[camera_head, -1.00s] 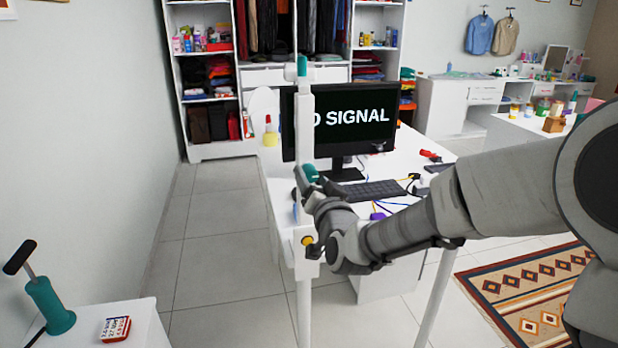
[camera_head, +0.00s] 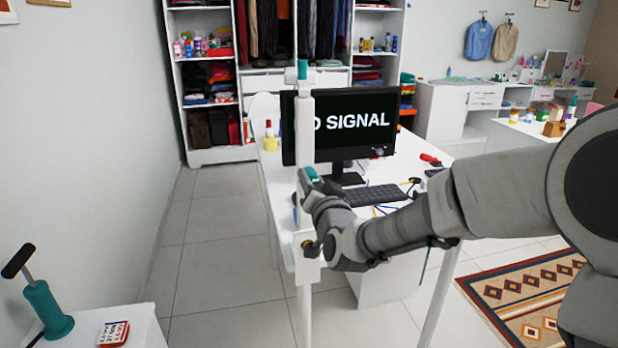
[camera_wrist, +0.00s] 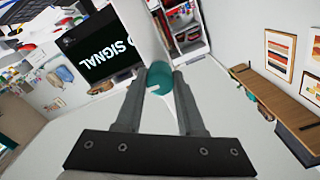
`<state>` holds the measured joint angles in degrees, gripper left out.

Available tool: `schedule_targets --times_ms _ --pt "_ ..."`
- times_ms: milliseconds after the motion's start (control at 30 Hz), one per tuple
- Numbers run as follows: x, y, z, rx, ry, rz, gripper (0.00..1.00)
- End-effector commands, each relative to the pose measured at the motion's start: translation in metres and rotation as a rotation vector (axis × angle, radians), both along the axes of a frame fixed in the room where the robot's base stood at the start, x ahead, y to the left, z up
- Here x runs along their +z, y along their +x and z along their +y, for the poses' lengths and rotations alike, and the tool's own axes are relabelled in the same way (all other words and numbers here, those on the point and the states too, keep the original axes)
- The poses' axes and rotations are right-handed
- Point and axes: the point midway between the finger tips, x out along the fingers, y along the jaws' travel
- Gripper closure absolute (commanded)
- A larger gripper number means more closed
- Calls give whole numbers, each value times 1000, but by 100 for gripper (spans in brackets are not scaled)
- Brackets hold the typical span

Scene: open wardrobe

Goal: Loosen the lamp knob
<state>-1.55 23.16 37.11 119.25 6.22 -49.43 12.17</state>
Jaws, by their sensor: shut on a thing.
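The lamp is a white upright post (camera_head: 305,130) clamped at the near left corner of the white desk, with a teal cap (camera_head: 302,69) on top. A teal knob (camera_head: 312,174) sits partway up the post. My gripper (camera_head: 306,181) is at this knob, coming from the right. In the wrist view, the two fingers of my gripper (camera_wrist: 162,82) are closed on the sides of the teal knob (camera_wrist: 159,73). A small dark yellow knob (camera_head: 308,246) shows lower on the post, partly hidden by my wrist.
A monitor (camera_head: 350,125) stands right behind the post, with a keyboard (camera_head: 374,194) and cables on the desk. A teal pump (camera_head: 45,308) stands on a white surface at lower left. The tiled floor (camera_head: 215,245) left of the desk is clear. A wardrobe stands behind.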

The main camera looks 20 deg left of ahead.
Motion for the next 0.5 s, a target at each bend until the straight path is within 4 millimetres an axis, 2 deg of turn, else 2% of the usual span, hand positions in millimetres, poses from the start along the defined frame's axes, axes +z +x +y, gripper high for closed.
schedule_targets --times_ms 500 --pt "-2 -1 1 1 -180 -111 100"
